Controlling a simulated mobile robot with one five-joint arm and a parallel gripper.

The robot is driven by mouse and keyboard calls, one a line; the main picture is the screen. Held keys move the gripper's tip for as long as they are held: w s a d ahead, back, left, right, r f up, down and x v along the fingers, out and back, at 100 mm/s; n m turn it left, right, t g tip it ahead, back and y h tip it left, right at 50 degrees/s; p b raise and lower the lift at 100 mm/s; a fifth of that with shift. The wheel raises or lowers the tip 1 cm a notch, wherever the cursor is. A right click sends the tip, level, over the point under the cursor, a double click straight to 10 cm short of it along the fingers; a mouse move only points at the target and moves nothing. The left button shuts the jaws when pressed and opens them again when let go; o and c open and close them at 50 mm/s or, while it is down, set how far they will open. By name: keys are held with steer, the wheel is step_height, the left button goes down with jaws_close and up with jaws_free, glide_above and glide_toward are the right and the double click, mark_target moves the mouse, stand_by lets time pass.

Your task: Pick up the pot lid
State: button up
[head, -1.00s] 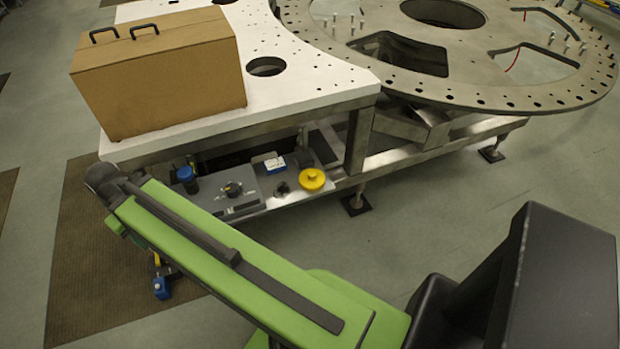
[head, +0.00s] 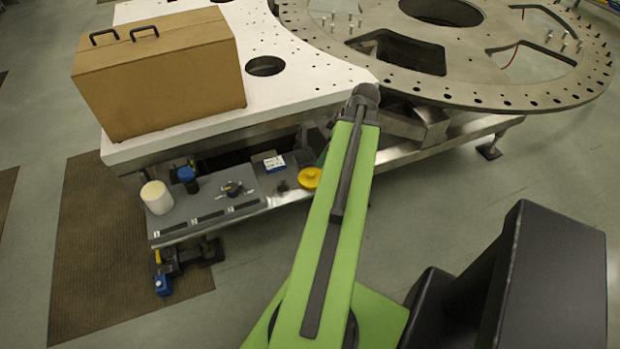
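The yellow round piece with a small raised knob (head: 309,178), which looks like the pot lid, lies at the right end of the grey shelf below the white table. My green arm covers its right edge in the picture. I cannot tell whether anything touches it. My arm reaches up past the lid, and its far joint is near the white table's right corner. My gripper does not show; the part of the arm beyond that joint is hidden.
The grey shelf (head: 205,212) also holds a white cylinder (head: 157,197), a blue-capped item (head: 188,178), a dark knob (head: 233,188) and a small blue-white box (head: 274,164). A cardboard-brown box (head: 160,85) stands on the white table (head: 300,85). The metal turret plate (head: 480,92) is right.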

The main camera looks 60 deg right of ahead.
steer(key=b, duration=1.1)
glide_toward(311, 173)
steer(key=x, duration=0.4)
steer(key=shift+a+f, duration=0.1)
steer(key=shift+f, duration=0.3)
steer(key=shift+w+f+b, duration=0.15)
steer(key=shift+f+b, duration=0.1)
steer(key=shift+b, duration=0.1)
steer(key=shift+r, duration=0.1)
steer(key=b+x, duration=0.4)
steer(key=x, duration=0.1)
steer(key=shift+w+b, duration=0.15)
steer(key=shift+b, duration=0.25)
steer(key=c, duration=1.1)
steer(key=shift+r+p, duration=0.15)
steer(key=shift+p, duration=0.15)
